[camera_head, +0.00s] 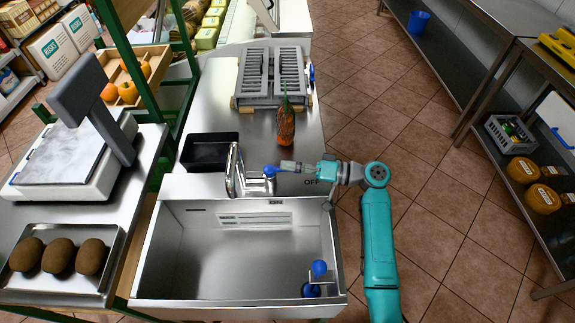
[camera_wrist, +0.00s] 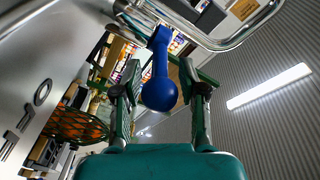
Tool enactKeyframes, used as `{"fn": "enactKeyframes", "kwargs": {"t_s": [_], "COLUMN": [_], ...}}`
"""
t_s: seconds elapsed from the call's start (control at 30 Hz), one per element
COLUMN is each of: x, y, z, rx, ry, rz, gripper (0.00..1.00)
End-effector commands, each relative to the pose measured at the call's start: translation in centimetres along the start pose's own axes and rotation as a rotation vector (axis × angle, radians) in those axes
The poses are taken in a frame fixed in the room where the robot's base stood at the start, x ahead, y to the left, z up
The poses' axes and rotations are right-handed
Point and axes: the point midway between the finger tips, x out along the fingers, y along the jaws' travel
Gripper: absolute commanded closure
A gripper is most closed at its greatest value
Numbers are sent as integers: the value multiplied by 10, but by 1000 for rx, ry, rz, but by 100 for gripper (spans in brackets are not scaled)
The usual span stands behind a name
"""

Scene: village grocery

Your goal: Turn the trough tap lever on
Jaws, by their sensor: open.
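The trough tap (camera_head: 236,172) is a bent chrome pipe at the back edge of the steel trough (camera_head: 143,250). Its blue lever (camera_head: 269,170) points toward my gripper (camera_head: 283,166), which comes in from the right. In the wrist view the lever (camera_wrist: 160,80) is a blue stem with a round knob. It lies between the two open fingers of my gripper (camera_wrist: 159,66), with gaps visible on both sides. The chrome spout (camera_wrist: 235,42) arches above right. An "OFF" marking (camera_head: 311,182) shows on the steel near my wrist and at the left of the wrist view.
A black bin (camera_head: 210,152) stands left of the tap. An orange, green-topped item (camera_head: 286,127) and a grey rack (camera_head: 271,78) stand behind. A scale (camera_head: 75,155) and a tray of brown fruit (camera_head: 110,287) are at left. Blue-knobbed parts (camera_head: 319,268) sit in the trough.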

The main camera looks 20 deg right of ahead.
Motion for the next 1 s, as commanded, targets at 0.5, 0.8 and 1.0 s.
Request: {"fn": "enactKeyframes", "kwargs": {"t_s": [0.5,0.8,1.0], "x": [9,9,12], "y": [0,0,-2], "z": [0,0,2], "rx": [0,0,-1], "ry": [1,1,5], "rz": [0,0,3], "gripper": [78,100,100]}}
